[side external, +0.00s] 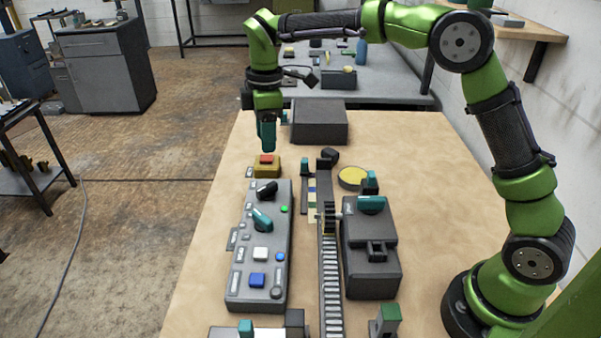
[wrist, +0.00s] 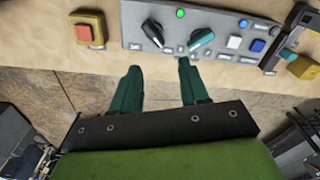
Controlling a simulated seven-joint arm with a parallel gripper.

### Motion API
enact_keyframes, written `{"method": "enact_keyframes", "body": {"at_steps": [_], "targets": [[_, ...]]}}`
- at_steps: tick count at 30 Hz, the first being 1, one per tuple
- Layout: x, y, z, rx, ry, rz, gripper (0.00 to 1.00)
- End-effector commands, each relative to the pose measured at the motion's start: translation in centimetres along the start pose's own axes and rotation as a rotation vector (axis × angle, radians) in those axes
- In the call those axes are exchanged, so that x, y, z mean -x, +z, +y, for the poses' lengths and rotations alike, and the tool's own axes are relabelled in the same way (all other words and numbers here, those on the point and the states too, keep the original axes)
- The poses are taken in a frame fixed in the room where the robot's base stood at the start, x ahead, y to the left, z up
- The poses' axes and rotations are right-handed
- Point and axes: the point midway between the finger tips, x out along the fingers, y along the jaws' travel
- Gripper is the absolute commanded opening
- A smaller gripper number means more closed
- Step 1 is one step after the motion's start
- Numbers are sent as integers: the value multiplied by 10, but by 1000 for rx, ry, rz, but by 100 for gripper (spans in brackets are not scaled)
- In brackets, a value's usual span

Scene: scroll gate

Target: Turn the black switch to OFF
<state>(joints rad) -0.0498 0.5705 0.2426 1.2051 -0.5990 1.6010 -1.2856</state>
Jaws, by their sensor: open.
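The black switch (side external: 267,190) is a rotary knob at the far end of a grey control panel (side external: 240,262). It also shows in the wrist view (wrist: 153,32), near the panel's left end, set at a slant. A teal knob (side external: 262,219) sits beside it on the same panel, also in the wrist view (wrist: 202,40). My gripper (side external: 268,148) hangs above the far end of the panel, pointing down, near the red button box. In the wrist view its two teal fingers (wrist: 160,75) are apart with nothing between them, just short of the panel edge. Label text is too small to read.
A yellow box with a red button (side external: 266,164) stands just beyond the panel. White (side external: 261,253) and blue (side external: 258,280) buttons sit nearer on it. A toothed rail (side external: 331,270) and a dark box with a teal handle (side external: 370,250) stand to the right. A grey block (side external: 319,122) stands behind.

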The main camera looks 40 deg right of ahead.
Motion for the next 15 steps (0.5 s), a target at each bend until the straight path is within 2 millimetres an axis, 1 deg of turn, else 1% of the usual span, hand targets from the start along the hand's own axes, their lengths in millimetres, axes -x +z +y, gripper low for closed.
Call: {"method": "enact_keyframes", "body": {"at_steps": [1, 2, 4, 6, 11, 15], "targets": [[-3, -7, 10, 97, -11, -8, 45], [-1, -9, 14, 154, -14, -13, 45], [8, -10, 20, 269, -13, -18, 45], [21, -9, 22, 358, -4, -20, 45], [22, -5, 18, 469, -31, -30, 45], [12, -5, 17, 488, -34, -30, 45]]}}
